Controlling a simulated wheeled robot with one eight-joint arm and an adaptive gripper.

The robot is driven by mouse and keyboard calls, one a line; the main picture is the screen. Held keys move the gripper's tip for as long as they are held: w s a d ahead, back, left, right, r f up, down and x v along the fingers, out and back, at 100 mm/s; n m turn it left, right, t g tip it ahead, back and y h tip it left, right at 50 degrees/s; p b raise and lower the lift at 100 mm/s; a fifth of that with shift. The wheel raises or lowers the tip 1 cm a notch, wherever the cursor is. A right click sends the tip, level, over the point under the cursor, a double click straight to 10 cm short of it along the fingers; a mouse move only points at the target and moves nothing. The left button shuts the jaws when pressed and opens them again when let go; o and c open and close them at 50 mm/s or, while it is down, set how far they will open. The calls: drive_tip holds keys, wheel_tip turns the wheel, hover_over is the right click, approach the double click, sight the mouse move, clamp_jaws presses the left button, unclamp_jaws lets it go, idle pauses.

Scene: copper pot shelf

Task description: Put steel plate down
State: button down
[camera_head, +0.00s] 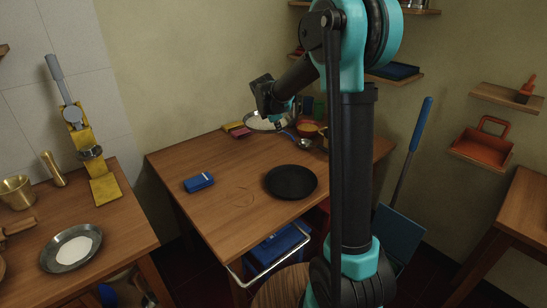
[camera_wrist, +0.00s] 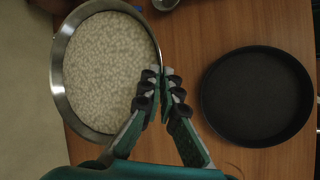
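A steel plate (camera_wrist: 60,95) filled with white, bean-like grains is at the left of the wrist view. My gripper (camera_wrist: 161,74) has its fingers close together on the plate's right rim. In the head view my gripper (camera_head: 279,108) is over the far side of the middle table (camera_head: 222,157), and the steel plate (camera_head: 262,124) shows under it, partly hidden by the arm. The plate looks about level. I cannot tell exactly how far it is above the tabletop.
A black round plate (camera_head: 290,182) lies on the middle table, right of the steel plate in the wrist view (camera_wrist: 257,97). Bowls (camera_head: 308,128) stand at the back right. Another dish (camera_head: 60,259) is on the left table.

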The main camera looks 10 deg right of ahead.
sight(280, 162)
wheel_tip(280, 162, down, 16)
drive_tip(key=shift+r, duration=0.25)
drive_tip(key=c, duration=2.3)
unclamp_jaws()
drive_tip(key=shift+f, duration=0.1)
drive_tip(key=o, duration=0.3)
drive_tip(key=v, duration=1.2)
drive_tip(key=s+d+f+m+y, duration=0.1)
drive_tip(key=s+d+f+m, duration=0.1)
drive_tip(key=s+m, duration=0.4)
drive_tip(key=s+d+f+m+g+y, duration=0.1)
drive_tip(key=s+d+m, duration=0.3)
drive_tip(key=s, duration=1.1)
drive_tip(key=s+d+f+m+y, duration=0.1)
drive_tip(key=s+d+f+m, duration=0.1)
drive_tip(key=s+m, duration=0.8)
drive_tip(key=shift+s+d+f+g, duration=0.3)
drive_tip(key=shift+s+d, duration=0.25)
drive_tip(key=shift+s, duration=0.15)
